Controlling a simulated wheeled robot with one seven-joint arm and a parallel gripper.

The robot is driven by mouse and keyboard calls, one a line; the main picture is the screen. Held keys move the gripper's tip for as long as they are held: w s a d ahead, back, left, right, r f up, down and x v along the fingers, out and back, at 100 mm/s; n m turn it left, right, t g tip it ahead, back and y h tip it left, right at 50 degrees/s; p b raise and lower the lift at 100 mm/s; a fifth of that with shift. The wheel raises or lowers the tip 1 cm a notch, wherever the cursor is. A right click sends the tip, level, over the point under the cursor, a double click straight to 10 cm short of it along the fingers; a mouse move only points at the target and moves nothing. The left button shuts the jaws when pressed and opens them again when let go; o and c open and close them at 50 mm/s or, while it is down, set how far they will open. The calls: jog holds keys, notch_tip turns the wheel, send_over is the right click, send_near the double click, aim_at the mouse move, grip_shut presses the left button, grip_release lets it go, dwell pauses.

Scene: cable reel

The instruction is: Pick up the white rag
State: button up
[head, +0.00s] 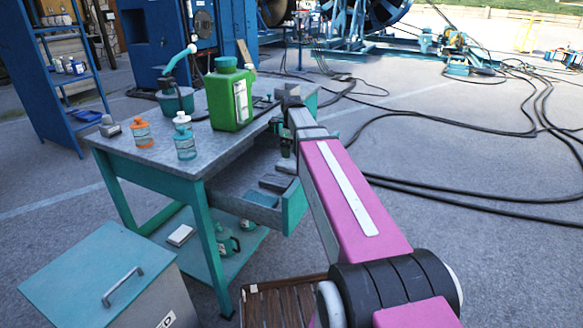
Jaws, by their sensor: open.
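A small flat white piece (181,235), which looks like the white rag, lies on the lower shelf of the teal workbench, near its left end. It is too small to tell its folds. My arm reaches from the lower right toward the bench's right edge. My gripper (286,98) is at the arm's far end, by the right side of the benchtop, higher than the white piece and well to its right. Its fingers are small and dark in this view. It is open, and I see nothing held in it.
The workbench (150,163) holds a green canister (231,98), an orange bottle (141,133) and a teal bottle (185,140). Its drawer (292,203) stands open beside my arm. A teal-lidded bin (85,265) stands at front left. Black cables (450,190) cross the floor at right.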

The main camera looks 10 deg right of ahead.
aim_at(291, 164)
jog(key=shift+w+a+f, duration=0.1)
jog(key=shift+f, duration=1.85)
jog(key=shift+w+a+f, duration=0.1)
jog(key=shift+f, duration=1.85)
jog(key=c, duration=0.9)
